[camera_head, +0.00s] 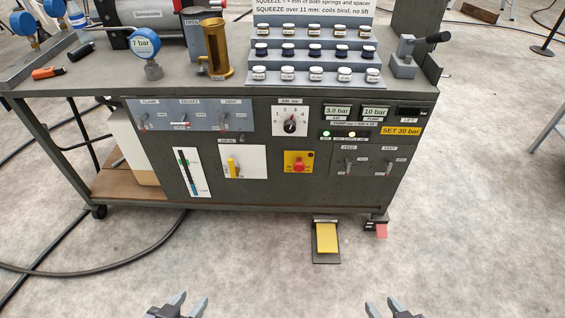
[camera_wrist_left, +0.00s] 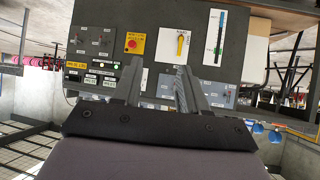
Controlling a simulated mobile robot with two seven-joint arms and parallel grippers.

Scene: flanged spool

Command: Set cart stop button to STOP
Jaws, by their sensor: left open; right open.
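The cart stop button is a red knob (camera_head: 299,166) on a yellow plate (camera_head: 292,156), low on the cart's front panel and right of the white plate with the yellow lever. In the left wrist view the red button (camera_wrist_left: 132,44) also shows on its yellow plate. My left gripper (camera_head: 177,304) is open and empty at the bottom of the head view, well in front of the cart. My right gripper (camera_head: 394,306) is open and empty at the bottom right, also apart from the cart. Nothing hides the button.
The cart (camera_head: 245,180) carries switches, a dial (camera_head: 291,122) and displays on its front. A yellow pedal (camera_head: 327,238) and a red pedal (camera_head: 381,231) stand on the floor below. A yellow lever (camera_head: 232,167) is near the button.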

